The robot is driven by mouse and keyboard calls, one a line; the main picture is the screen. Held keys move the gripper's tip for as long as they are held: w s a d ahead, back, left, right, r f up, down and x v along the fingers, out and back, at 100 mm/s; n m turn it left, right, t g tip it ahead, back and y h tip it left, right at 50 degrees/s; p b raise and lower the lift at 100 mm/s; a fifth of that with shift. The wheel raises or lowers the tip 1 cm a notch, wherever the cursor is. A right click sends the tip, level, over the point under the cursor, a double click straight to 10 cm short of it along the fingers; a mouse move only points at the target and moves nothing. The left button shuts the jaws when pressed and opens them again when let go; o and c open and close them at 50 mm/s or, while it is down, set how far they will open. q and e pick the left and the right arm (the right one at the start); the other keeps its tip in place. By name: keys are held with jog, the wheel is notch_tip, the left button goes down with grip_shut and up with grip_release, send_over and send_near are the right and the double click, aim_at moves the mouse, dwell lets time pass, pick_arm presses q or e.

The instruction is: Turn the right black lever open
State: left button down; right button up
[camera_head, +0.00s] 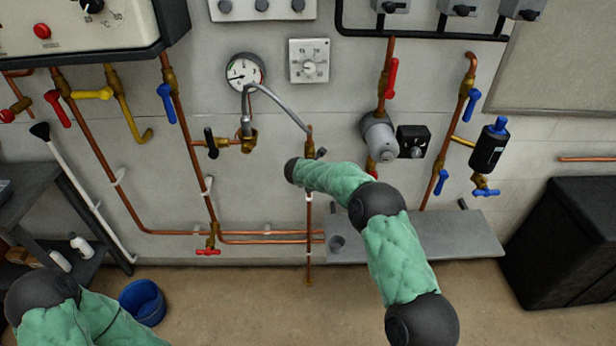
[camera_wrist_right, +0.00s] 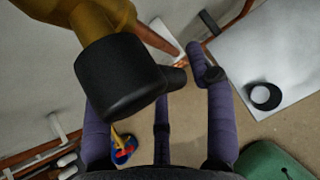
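The right black lever (camera_head: 320,153) shows as a small dark tip beside a brass valve (camera_head: 309,140) on the middle copper pipe. In the right wrist view the black lever (camera_wrist_right: 120,82) is large and close, on a brass body (camera_wrist_right: 95,15). My right gripper (camera_wrist_right: 155,100) has its purple fingers spread, with the lever in front of and partly between them. The lever hides the left fingertip, and I cannot tell if anything touches. In the head view the right gripper is hidden behind the arm's end. My left arm is at the lower left; its gripper is out of view.
Another black lever (camera_head: 210,143) is on the pipe to the left. A gauge (camera_head: 245,72) with a grey hose is above. A metal shelf (camera_head: 440,237) lies below right of the valve, holding a small cup (camera_head: 337,243). A blue bucket (camera_head: 142,301) stands on the floor.

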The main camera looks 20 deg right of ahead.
dwell(0.3)
jog(key=v, duration=1.2)
jog(key=s+a+f+m+g+y, duration=0.3)
jog(key=s+a+f+m, duration=0.25)
jog(key=s+f, duration=0.5)
jog(key=s+a+f+m+g+y, duration=0.25)
jog(key=s+a+f+m, duration=0.35)
jog(key=f, duration=0.8)
jog(key=s+a+f+m+g+y, duration=0.1)
jog(key=s+f+m, duration=0.3)
jog(key=s+m, duration=0.6)
jog(key=s+a+f+m+g+y, duration=0.1)
jog(key=s+f+m, duration=0.4)
jog(key=s+m, duration=0.6)
jog(key=s+a+y, duration=0.1)
jog(key=s, duration=0.3)
jog(key=shift+s+f, duration=0.15)
jog(key=shift+f, duration=0.15)
